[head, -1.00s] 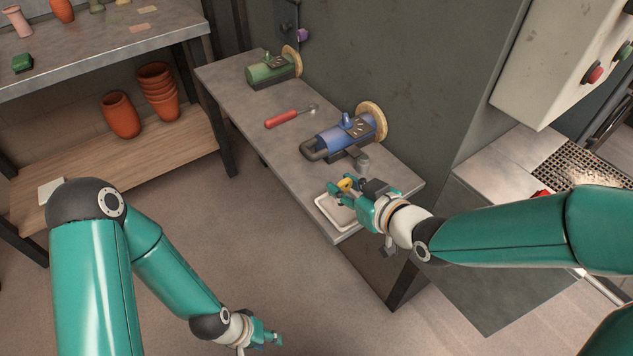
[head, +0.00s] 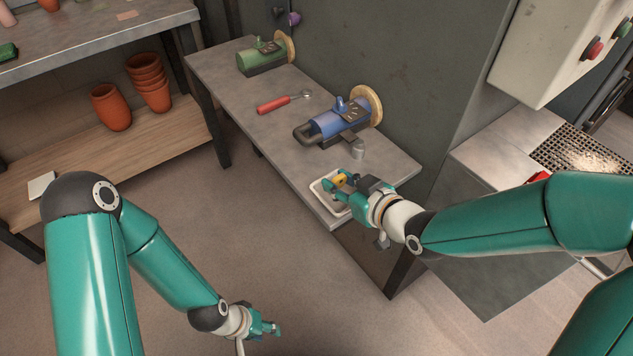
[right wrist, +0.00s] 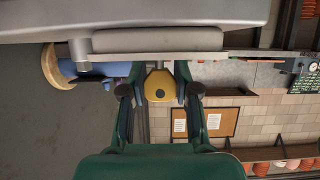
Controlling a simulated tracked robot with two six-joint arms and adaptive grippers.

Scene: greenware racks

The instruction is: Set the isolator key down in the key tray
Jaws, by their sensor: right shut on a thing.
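The isolator key (head: 341,180) has a yellow head. My right gripper (head: 343,187) is shut on it, over the key tray. In the right wrist view the key's yellow head (right wrist: 158,85) sits between the fingertips, its shank pointing toward the tray (right wrist: 157,40). I cannot tell whether the key touches the tray. The pale, shallow key tray (head: 326,203) lies at the bench's near end, partly hidden by my right gripper. My left gripper (head: 272,329) hangs low over the floor, away from the bench; its opening is unclear.
A grey cabinet wall (head: 400,80) rises behind. Terracotta pots (head: 112,107) stand on the left shelf.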

